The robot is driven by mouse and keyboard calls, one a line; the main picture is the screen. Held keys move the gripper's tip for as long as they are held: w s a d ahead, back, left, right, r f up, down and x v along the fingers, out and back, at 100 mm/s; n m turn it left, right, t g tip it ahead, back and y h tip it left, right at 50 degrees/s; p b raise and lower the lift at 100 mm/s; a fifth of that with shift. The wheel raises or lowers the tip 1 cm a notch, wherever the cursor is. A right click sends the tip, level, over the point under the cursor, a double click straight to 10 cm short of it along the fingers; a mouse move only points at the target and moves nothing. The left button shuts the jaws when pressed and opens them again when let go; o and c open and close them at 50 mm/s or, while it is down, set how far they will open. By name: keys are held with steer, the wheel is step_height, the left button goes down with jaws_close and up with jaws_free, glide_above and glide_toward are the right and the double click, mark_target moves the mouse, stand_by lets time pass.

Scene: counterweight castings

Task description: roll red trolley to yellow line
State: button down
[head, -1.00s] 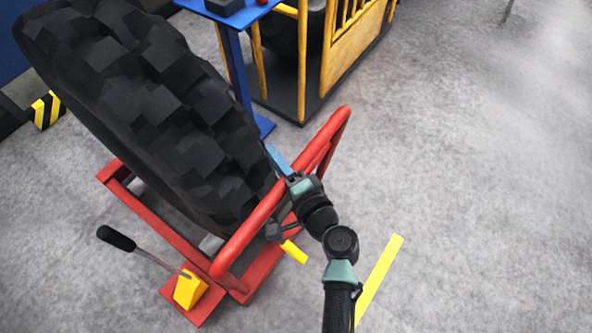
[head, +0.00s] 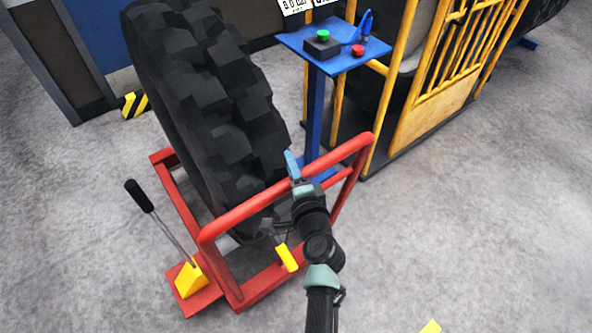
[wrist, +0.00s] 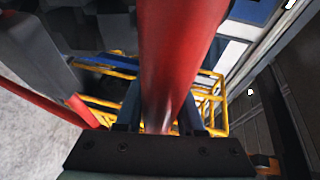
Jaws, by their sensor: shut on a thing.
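The red trolley (head: 180,209) stands in the middle of the head view, its push bar (head: 338,155) facing me. It carries a big upright black tyre (head: 205,100). My gripper (head: 294,170) is shut on the upper bar of the trolley. In the wrist view the red bar (wrist: 178,50) runs between the jaws. The yellow line (head: 431,328) shows only as a short end at the bottom edge, right of the trolley; the rest is out of view.
A blue stand (head: 315,110) with green and red buttons is close behind the trolley. A yellow cage (head: 435,90) is right of it. A black lever (head: 140,196) and yellow block (head: 190,282) are at the trolley's left corner. Floor at right is clear.

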steer(key=shift+s+d+r+h, duration=0.1)
steer(key=shift+d+h, duration=0.05)
steer(key=shift+d, duration=0.25)
steer(key=shift+s+d+r+h, duration=0.1)
steer(key=shift+d+h, duration=0.05)
steer(key=shift+d, duration=0.2)
steer(key=c, duration=0.6)
jaws_free()
steer(key=shift+o, duration=0.4)
steer(key=shift+a, duration=0.1)
steer(key=shift+a, duration=0.1)
steer(key=v, duration=1.3)
steer(key=shift+f+b, duration=0.2)
steer(key=shift+b, duration=0.25)
steer(key=shift+w, duration=0.1)
